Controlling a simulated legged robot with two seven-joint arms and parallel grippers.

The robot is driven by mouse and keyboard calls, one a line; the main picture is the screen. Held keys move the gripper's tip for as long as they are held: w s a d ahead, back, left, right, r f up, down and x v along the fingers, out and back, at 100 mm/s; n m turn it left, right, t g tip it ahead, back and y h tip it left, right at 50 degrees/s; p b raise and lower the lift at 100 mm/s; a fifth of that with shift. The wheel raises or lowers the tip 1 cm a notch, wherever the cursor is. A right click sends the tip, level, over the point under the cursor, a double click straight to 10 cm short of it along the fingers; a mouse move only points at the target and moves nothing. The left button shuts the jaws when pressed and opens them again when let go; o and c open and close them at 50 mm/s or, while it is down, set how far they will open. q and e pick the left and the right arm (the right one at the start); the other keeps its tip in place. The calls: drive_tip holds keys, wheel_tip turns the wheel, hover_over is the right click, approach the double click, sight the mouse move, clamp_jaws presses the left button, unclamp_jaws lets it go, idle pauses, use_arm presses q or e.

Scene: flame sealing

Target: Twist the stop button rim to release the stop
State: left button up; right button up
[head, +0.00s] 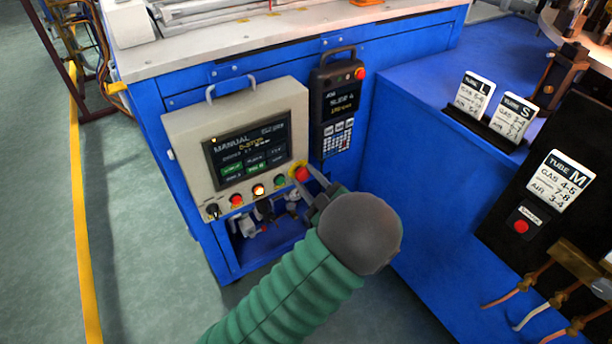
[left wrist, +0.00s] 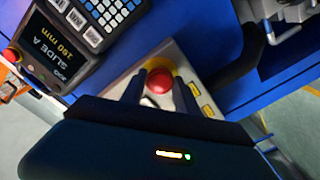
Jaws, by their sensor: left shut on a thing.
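The stop button (head: 301,174) is red with a yellow surround, at the lower right of the beige control panel (head: 180,132) in the head view. In the left wrist view the red button (left wrist: 159,82) sits between the two dark fingers, with yellow (left wrist: 155,64) showing behind it. My left gripper (head: 309,184) reaches it from the lower right, its fingers shut on the button's rim. The fingers also show in the left wrist view (left wrist: 158,90). The exact contact at the rim is partly hidden. My right gripper is not in view.
The panel screen (head: 248,153) reads MANUAL with an E-STOP line. Buttons and a black knob (head: 213,210) line its lower edge. A dark pendant (head: 338,105) with its own red button hangs at right. Another red button (head: 521,227) sits on the right cabinet. Floor at left is clear.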

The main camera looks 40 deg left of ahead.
use_arm(q)
drive_tip(key=shift+r+m+p, duration=0.1)
drive_tip(key=shift+m+p, duration=2.3)
drive_tip(key=shift+p, duration=0.55)
drive_tip(key=o, duration=1)
drive_tip(key=shift+p+v, duration=0.6)
drive_tip(key=shift+v, duration=3)
